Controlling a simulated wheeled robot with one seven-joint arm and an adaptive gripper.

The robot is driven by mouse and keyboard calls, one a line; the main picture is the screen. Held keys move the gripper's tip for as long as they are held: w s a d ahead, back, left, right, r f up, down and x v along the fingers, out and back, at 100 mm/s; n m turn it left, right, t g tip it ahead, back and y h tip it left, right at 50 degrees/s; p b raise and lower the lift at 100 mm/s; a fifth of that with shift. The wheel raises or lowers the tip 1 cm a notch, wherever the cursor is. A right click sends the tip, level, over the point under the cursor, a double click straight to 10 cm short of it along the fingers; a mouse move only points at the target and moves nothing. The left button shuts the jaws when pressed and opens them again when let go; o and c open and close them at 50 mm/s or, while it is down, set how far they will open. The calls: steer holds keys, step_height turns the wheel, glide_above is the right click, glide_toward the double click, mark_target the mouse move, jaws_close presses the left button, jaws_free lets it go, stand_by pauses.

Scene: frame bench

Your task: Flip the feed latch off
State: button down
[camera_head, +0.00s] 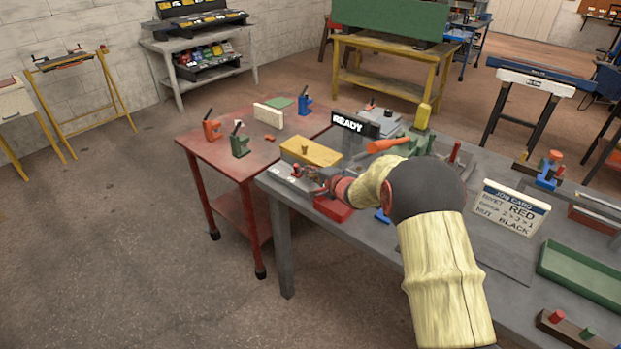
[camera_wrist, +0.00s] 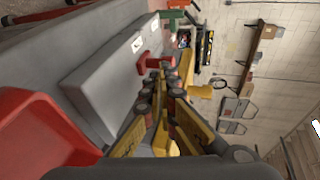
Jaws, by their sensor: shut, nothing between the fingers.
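A low grey box (camera_head: 281,174) with small white labels sits at the left end of the grey bench; it also shows in the wrist view (camera_wrist: 95,75). A small red piece (camera_wrist: 146,66) stands out from its labelled face and looks like the feed latch. My gripper (camera_head: 318,182) is shut and empty, low over the bench beside the box. In the wrist view its fingertips (camera_wrist: 162,76) are right by the red piece; I cannot tell whether they touch it. The head view mostly hides the latch behind my gripper.
A yellow block with a knob (camera_head: 312,152) stands just behind the box. A red tray (camera_head: 333,209) is close in front of my gripper. A READY sign (camera_head: 353,124) and an orange-handled clamp (camera_head: 388,144) stand farther back. A red cart (camera_head: 228,155) adjoins the bench's left side.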

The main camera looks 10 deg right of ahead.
stand_by(0.3)
steer(key=w+a+p, duration=0.1)
steer(key=w, duration=0.1)
steer(key=w+a+p, duration=0.3)
steer(key=w+p, duration=0.1)
steer(key=shift+w+a+r, duration=0.1)
steer(key=shift+w+a, duration=0.15)
steer(key=shift+a, duration=0.05)
steer(key=shift+w+a, duration=0.2)
steer(key=shift+w, duration=0.05)
